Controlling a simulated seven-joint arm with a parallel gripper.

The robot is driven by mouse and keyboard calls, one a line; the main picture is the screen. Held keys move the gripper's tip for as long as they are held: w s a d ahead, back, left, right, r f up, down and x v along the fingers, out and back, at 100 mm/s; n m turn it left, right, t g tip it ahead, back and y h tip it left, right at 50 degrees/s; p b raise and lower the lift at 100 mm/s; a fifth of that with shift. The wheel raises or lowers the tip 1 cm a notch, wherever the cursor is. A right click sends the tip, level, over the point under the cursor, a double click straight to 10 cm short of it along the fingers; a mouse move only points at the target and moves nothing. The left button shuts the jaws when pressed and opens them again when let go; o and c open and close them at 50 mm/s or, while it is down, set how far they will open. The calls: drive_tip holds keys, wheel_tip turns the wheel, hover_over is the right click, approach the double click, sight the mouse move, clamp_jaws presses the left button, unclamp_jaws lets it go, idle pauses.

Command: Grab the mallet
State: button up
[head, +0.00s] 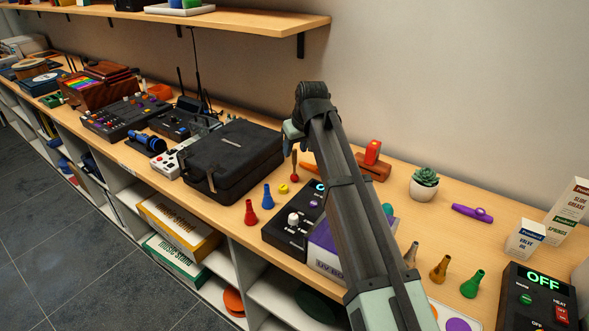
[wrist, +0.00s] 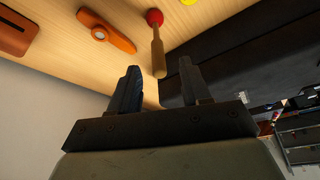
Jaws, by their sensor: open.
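The mallet has a red ball head (head: 294,178) and a thin wooden handle. In the head view it is on the table between the black case and my arm, with its head low and its handle rising toward my gripper. In the wrist view the mallet (wrist: 157,45) has its head at the top and its handle end pointing back toward me. My gripper (wrist: 160,66) is open and empty. The handle end appears in the gap between the two fingertips, but I cannot tell how deep it is. My arm hides part of the table in the head view.
A black case (head: 232,160) is close left of the mallet. An orange kazoo (wrist: 105,31) lies near it, with a brown wooden block (wrist: 18,36) beyond. A yellow piece (head: 283,188) and a blue cone (head: 268,197) stand in front. The wall is behind.

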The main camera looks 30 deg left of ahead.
sight(294, 166)
drive_tip(key=x, duration=0.4)
drive_tip(key=shift+w+a+f, duration=0.1)
drive_tip(key=shift+w+f, duration=0.05)
drive_tip(key=shift+f, duration=0.05)
clamp_jaws()
